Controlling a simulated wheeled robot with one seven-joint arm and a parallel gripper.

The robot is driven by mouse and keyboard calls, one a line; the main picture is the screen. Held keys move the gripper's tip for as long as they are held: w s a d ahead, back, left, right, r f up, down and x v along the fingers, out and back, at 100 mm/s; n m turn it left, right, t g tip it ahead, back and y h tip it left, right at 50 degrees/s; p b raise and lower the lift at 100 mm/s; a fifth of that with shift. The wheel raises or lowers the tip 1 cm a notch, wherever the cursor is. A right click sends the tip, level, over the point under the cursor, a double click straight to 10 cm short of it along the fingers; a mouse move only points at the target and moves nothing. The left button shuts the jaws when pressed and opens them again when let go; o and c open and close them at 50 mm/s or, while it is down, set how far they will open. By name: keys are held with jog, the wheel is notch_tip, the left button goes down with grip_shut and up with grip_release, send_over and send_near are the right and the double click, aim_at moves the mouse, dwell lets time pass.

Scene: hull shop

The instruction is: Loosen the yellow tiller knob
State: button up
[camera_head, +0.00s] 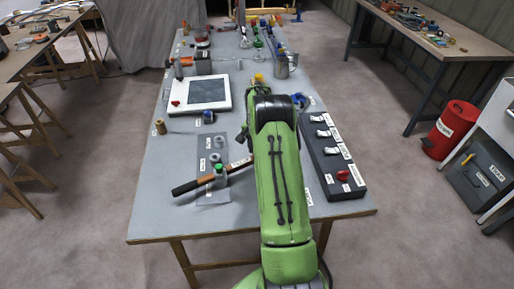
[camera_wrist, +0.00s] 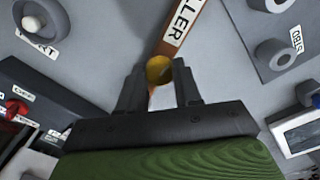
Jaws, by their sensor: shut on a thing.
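The yellow tiller knob (camera_wrist: 158,69) shows in the wrist view between the two dark fingers of my gripper (camera_wrist: 158,77), which are shut on it. It sits at the near end of the brown tiller bar (camera_wrist: 176,32), which carries a white label ending in "LLER". In the head view the tiller (camera_head: 205,179) lies across the table, its black grip to the left. My green arm hides the tiller's right end, the knob and my gripper there.
A dark switch panel (camera_head: 331,160) with a red knob is right of my arm. A grey plate (camera_head: 204,142) with round fittings lies left of it, near a white-framed screen (camera_head: 206,92). In the wrist view, a ring labelled "PORT" (camera_wrist: 58,22) is upper left. The table's front left is clear.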

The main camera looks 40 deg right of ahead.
jog(key=shift+r, duration=0.1)
dwell(0.4)
jog(key=o, duration=1)
jog(key=shift+o, duration=0.2)
notch_tip(320, 180, up, 16)
jog(key=p, duration=0.2)
jog(key=shift+f, duration=0.2)
